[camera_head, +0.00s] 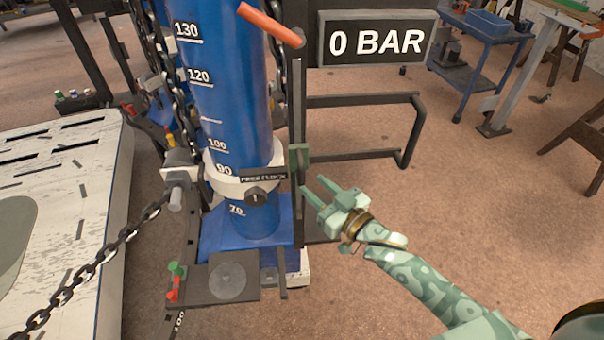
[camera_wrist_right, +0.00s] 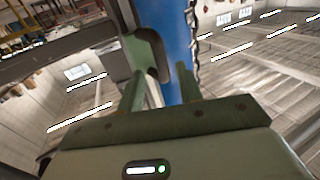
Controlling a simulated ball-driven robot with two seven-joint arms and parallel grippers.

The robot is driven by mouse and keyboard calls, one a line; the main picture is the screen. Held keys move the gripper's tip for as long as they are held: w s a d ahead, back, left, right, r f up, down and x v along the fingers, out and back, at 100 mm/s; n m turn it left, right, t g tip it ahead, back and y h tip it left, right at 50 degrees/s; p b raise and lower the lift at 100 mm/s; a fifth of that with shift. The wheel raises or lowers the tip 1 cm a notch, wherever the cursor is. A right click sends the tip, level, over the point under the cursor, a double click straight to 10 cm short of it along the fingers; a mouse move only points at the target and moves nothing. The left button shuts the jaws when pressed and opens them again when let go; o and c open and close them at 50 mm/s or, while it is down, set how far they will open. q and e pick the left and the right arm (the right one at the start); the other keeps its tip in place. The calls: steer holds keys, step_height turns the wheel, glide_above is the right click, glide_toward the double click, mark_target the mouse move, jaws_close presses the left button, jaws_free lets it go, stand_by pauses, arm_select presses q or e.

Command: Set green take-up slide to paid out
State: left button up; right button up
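The green take-up slide (camera_head: 298,153) sits on an upright dark rail at the right side of the blue column. My right gripper (camera_head: 314,186) is just below and to the right of the slide, with its two fingers apart and nothing between them in the head view. In the right wrist view the fingers (camera_wrist_right: 160,88) are spread, and a green block (camera_wrist_right: 148,52), seemingly the slide, lies close past the left finger's tip. I cannot tell whether they touch. My left gripper is not in view.
The blue column (camera_head: 228,75) carries a white scale and a clamp collar with a dark knob (camera_head: 256,196). A pressure sign (camera_head: 377,38) reads 0 BAR. A chain (camera_head: 92,268) runs at the left. Open floor lies right of my gripper.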

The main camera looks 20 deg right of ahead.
mark_target(304, 178)
steer(key=x, duration=0.4)
steer(key=shift+w+a, duration=0.25)
steer(key=shift+w, duration=0.1)
steer(key=shift+w+a, duration=0.15)
steer(key=shift+w, duration=0.35)
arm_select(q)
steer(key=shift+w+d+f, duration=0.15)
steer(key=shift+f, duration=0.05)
